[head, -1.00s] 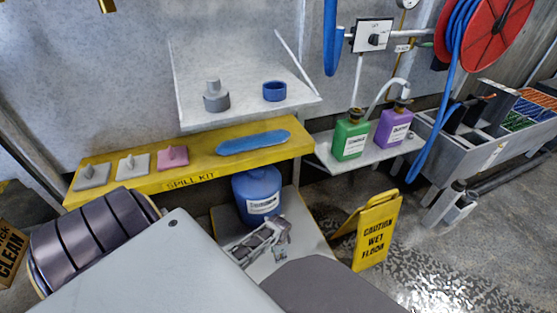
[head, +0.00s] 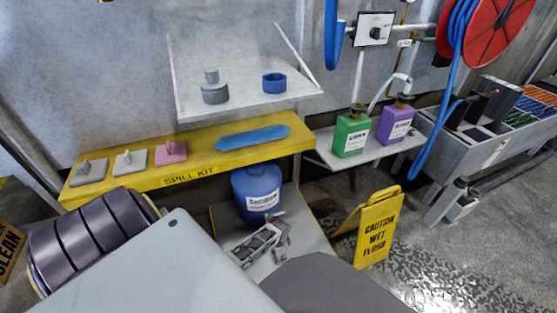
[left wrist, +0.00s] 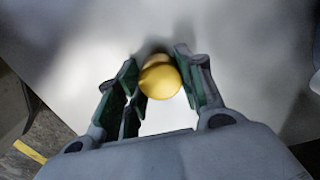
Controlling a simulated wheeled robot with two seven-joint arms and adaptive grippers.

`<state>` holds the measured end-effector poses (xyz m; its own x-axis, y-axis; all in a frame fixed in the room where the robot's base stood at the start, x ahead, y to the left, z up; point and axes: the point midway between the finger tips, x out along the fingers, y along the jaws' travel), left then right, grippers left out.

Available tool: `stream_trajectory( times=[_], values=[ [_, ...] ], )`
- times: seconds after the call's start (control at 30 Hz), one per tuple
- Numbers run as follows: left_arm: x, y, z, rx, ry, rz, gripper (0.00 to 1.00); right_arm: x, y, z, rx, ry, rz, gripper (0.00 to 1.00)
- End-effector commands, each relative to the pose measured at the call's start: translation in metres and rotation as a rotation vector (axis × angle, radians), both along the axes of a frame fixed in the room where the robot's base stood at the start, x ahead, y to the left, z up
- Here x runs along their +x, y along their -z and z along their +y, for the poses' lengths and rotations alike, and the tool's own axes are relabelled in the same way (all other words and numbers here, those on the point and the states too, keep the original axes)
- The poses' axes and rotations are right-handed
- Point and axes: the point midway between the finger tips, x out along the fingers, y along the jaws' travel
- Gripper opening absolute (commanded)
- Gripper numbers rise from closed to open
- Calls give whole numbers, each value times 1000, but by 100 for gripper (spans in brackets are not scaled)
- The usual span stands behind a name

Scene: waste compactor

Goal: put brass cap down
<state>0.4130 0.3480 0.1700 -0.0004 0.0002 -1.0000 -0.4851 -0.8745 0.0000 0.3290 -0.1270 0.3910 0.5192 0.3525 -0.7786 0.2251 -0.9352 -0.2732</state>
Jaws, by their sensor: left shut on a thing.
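The brass cap (left wrist: 160,82) is a round, yellow, shiny piece in the left wrist view. It sits between the two green-padded fingers of my left gripper (left wrist: 159,76), which is shut on it. A pale, smooth surface lies behind the cap; whether the cap touches it I cannot tell. In the head view my left gripper (head: 272,236) is low over a pale lower shelf (head: 303,232), in front of the blue jug (head: 257,190). The cap cannot be made out in that view. My right gripper does not show.
A yellow spill kit shelf (head: 105,190) carries several small blocks and a blue strip. Above it, a white shelf (head: 240,108) holds a grey knobbed piece and a blue ring. A yellow wet floor sign (head: 377,230) stands right. Green (head: 351,137) and purple (head: 395,125) bottles stand behind it.

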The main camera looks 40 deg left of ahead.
Motion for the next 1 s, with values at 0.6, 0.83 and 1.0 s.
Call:
stream_trajectory(
  times=[0.6, 0.83, 1.0],
  values=[
    [0, 0, 0, 0, 0, 0, 59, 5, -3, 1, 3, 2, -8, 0],
    [0, -8, 0, 0, 0, -1, 59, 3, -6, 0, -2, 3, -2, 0],
    [0, -21, 0, 1, 0, 0, 59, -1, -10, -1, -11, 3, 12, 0]
  ],
)
